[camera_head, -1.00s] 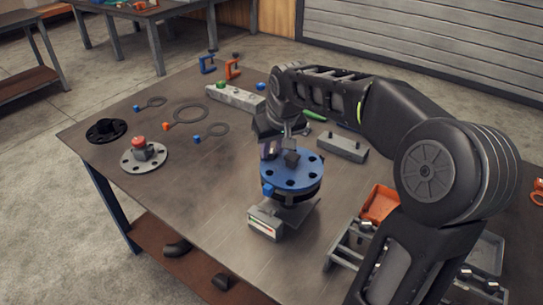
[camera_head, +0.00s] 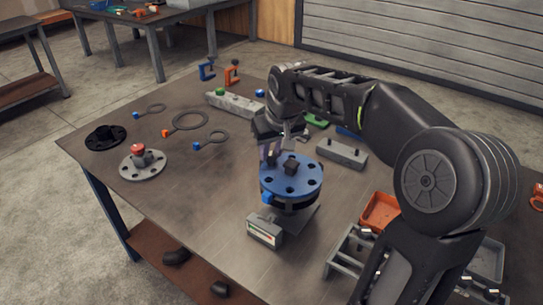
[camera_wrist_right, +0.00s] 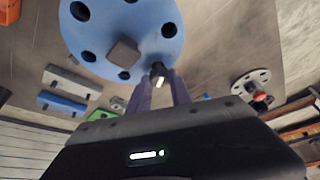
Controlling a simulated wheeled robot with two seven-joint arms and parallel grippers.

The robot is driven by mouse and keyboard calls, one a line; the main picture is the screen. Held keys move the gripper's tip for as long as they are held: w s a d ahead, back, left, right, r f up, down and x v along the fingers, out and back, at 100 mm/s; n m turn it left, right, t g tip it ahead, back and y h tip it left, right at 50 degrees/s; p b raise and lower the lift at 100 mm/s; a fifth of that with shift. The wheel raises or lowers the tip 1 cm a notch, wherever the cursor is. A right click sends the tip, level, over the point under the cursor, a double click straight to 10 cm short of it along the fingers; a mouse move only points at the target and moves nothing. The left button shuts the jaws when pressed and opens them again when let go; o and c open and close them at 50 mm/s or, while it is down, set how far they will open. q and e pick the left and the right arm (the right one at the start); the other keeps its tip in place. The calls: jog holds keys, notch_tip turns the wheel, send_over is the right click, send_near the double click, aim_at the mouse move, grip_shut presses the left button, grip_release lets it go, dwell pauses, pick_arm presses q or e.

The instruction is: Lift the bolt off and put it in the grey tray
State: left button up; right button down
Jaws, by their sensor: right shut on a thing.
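The blue flange (camera_head: 307,174) sits on top of the pipe stand, with open holes and a dark square block (camera_head: 291,166) at its middle. My right gripper (camera_head: 270,156) is over the flange's far-left edge. In the right wrist view, its two purple fingers (camera_wrist_right: 160,90) are shut on a dark bolt (camera_wrist_right: 158,70) at the flange's rim. I cannot tell whether the bolt is clear of its hole. A grey tray (camera_head: 490,262) shows at the right, partly hidden by my right arm. My left gripper is not in view.
An orange bin (camera_head: 379,211) and a grey rack (camera_head: 345,262) stand right of the flange. A small gauge box (camera_head: 265,230) is in front. A grey block with pegs (camera_head: 342,152) lies behind right. Rings and a grey flange (camera_head: 143,165) lie left.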

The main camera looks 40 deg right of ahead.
notch_tip(320, 180, up, 9)
jog(key=shift+f, duration=0.2)
jog(key=shift+r, duration=0.1)
dwell(0.5)
notch_tip(320, 180, up, 5)
jog(key=p, duration=0.5)
send_over(272, 155)
dwell(0.4)
jog(key=w+a+f+n, duration=0.1)
jog(key=a+f, duration=0.6)
jog(key=w+a+f+n, duration=0.1)
jog(key=a+f, duration=0.6)
jog(key=f, duration=0.1)
jog(key=w+a+f+n+y, duration=0.1)
jog(key=a+f, duration=0.6)
jog(key=f, duration=0.1)
jog(key=shift+w+a+f, duration=0.15)
jog(key=shift+w+a, duration=0.2)
jog(key=shift+w, duration=0.05)
jog(key=shift+a+f, duration=0.15)
jog(key=shift+a, duration=0.05)
